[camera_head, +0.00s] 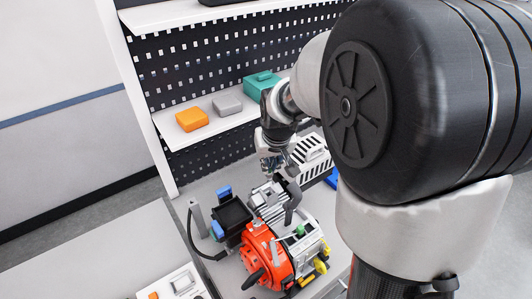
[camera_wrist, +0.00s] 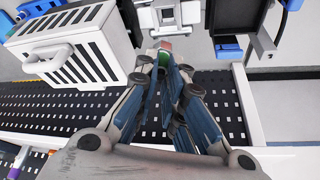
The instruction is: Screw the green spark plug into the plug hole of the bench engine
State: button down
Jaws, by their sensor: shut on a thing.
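The bench engine (camera_head: 268,252), an orange-red and silver machine with yellow parts, stands on the bench in the head view. A small green part (camera_head: 300,230) shows at its upper side; I cannot tell what it is. In the head view my gripper (camera_head: 277,165) hangs from the arm, above and behind the engine. The fingers hide most of the plug. The plug hole cannot be made out.
A black tray (camera_head: 232,218) stands left of the engine, and a white slotted box (camera_head: 312,155) stands behind it. The box also shows in the wrist view (camera_wrist: 75,55). A shelf (camera_head: 215,128) on the perforated back panel holds orange, grey and teal boxes. My arm covers the right side.

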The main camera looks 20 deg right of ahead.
jog(key=shift+f+b, duration=3)
jog(key=shift+f, duration=0.9)
jog(key=shift+f, duration=0.2)
jog(key=shift+d+n+y+b, duration=0.1)
jog(key=shift+n+y+b, duration=0.4)
jog(key=shift+n, duration=0.4)
jog(key=shift+n+y+b, duration=0.5)
jog(key=shift+n+b, duration=1)
jog(key=shift+b, duration=0.3)
jog(key=shift+d+n+y+b, duration=0.1)
jog(key=shift+n+y+b, duration=0.3)
jog(key=shift+n+b, duration=0.8)
jog(key=shift+n+g, duration=0.3)
jog(key=shift+n, duration=0.2)
jog(key=shift+n+y+b, duration=0.45)
jog(key=shift+n+y, duration=0.05)
jog(key=shift+n, duration=0.6)
